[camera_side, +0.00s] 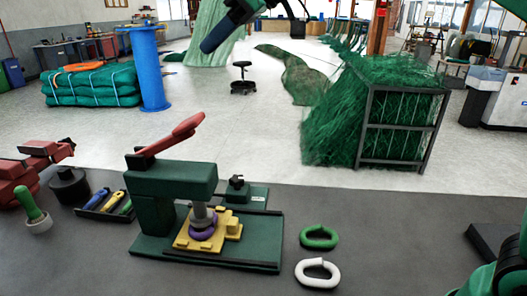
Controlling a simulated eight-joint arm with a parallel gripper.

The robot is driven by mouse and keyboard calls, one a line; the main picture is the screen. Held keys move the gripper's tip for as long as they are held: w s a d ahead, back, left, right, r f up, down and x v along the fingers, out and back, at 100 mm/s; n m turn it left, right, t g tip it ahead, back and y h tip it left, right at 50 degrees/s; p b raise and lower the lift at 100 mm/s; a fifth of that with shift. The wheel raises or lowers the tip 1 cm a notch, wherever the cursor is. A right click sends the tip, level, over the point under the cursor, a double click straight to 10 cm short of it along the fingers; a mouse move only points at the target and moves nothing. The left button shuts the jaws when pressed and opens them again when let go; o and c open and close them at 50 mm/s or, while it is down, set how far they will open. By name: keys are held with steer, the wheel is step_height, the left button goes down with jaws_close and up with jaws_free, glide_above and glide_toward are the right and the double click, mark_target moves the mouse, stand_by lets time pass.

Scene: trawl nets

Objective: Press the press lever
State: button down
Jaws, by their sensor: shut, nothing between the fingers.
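The press lever (172,134) is a red handle on top of the green press (172,178). It slants up to the right, its free end raised well above the press head. Under the head, a grey ram (203,215) stands over a purple ring (202,231) on a yellow fixture (184,240). I cannot tell whether the ram touches the ring. No gripper fingers show in this view. A dark blue and black arm part hangs in at the top, well above and apart from the lever.
On the grey bench, a green link (319,243) and a white link (332,274) lie right of the press. A tool tray (92,208), a black round block (70,190) and a green-handled tool (30,207) stand left. The space above the lever is clear.

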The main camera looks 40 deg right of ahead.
glide_above(194, 117)
steer(key=w+a, duration=0.1)
step_height(194, 117, down, 6)
steer(key=shift+w+a+r, duration=0.1)
steer(key=shift+w, duration=0.05)
steer(key=f, duration=0.2)
steer(key=shift+s+d+f, duration=0.35)
steer(key=shift+f, duration=0.05)
steer(key=shift+s+d+f, duration=0.2)
steer(key=shift+f, duration=0.35)
steer(key=shift+s+d+f+t+y, duration=0.25)
steer(key=shift+f+t+y, duration=0.1)
steer(key=shift+f, duration=0.15)
steer(key=shift+s+d+f+t+y, duration=0.3)
steer(key=shift+f, duration=0.25)
steer(key=shift+s+d+f+t+y, duration=0.25)
steer(key=shift+f+t+y, duration=0.1)
steer(key=shift+f, duration=0.15)
steer(key=shift+s+d+f, duration=0.15)
steer(key=shift+f, duration=0.45)
steer(key=shift+s+d+f, duration=0.15)
steer(key=shift+s+f, duration=0.05)
steer(key=shift+f, duration=0.4)
steer(key=shift+s+d+f, duration=0.15)
steer(key=shift+f, duration=0.45)
